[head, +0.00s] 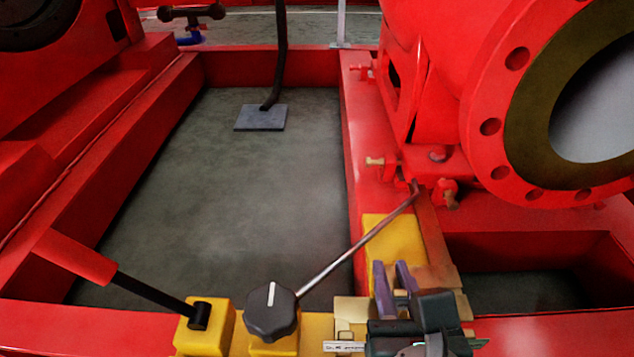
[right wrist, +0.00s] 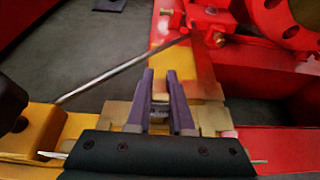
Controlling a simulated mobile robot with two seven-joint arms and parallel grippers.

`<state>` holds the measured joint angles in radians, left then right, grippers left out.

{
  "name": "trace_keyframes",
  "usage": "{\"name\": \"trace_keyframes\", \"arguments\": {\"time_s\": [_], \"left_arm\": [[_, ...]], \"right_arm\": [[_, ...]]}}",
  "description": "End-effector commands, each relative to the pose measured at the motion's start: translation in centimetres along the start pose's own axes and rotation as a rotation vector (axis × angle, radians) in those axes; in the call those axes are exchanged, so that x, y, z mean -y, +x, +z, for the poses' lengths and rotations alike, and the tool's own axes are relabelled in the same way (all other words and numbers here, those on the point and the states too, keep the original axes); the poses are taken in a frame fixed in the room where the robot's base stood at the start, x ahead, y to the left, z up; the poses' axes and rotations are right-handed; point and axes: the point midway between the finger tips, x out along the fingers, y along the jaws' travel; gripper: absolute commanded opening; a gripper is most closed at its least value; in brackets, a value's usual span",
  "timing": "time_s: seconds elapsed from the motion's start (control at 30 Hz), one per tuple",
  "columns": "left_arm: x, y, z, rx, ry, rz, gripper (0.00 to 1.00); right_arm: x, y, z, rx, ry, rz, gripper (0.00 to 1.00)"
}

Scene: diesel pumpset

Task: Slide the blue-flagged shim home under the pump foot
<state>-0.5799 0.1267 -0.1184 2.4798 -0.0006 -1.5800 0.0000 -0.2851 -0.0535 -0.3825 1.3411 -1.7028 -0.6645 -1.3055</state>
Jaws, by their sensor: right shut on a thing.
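My right gripper (head: 391,266) comes in at the bottom right of the head view, its two purple fingers pointing up the picture. It is shut on a small greyish piece (right wrist: 159,101), seen between the fingers in the right wrist view; I cannot tell whether this is the shim. No blue flag shows between the fingers. The red pump foot (head: 452,166) lies ahead of the fingertips, apart from them. A brownish strip (head: 432,232) runs from below the foot toward the gripper. Its contact with the gripper is unclear. My left gripper is not in view.
A thin metal rod (head: 352,246) slants from a black knob (head: 272,311) to the foot. A black lever with a red grip (head: 76,257) stands left, on a yellow block (head: 206,329). Brass-tipped bolts (head: 377,162) stick out by the foot. The grey floor (head: 230,190) inside the frame is largely open.

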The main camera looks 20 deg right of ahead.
Motion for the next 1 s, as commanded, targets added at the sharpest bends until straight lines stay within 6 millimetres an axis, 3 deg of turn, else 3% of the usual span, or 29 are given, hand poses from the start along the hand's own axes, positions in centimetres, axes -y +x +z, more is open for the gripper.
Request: {"name": "trace_keyframes", "arguments": {"time_s": [0.37,0.4,0.63,1.0], "left_arm": [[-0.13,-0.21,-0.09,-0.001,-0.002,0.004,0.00],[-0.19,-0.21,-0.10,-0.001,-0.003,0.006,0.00],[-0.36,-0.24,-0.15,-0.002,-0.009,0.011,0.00],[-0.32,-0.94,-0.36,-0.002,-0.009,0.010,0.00]], "right_arm": [[0.39,0.77,0.07,-0.010,0.004,0.014,0.00],[0.40,0.78,0.08,-0.010,0.004,0.014,0.23],[0.39,0.78,0.23,-0.006,0.004,0.013,0.49],[0.40,-0.15,0.55,-0.005,0.003,0.014,0.50]]}}
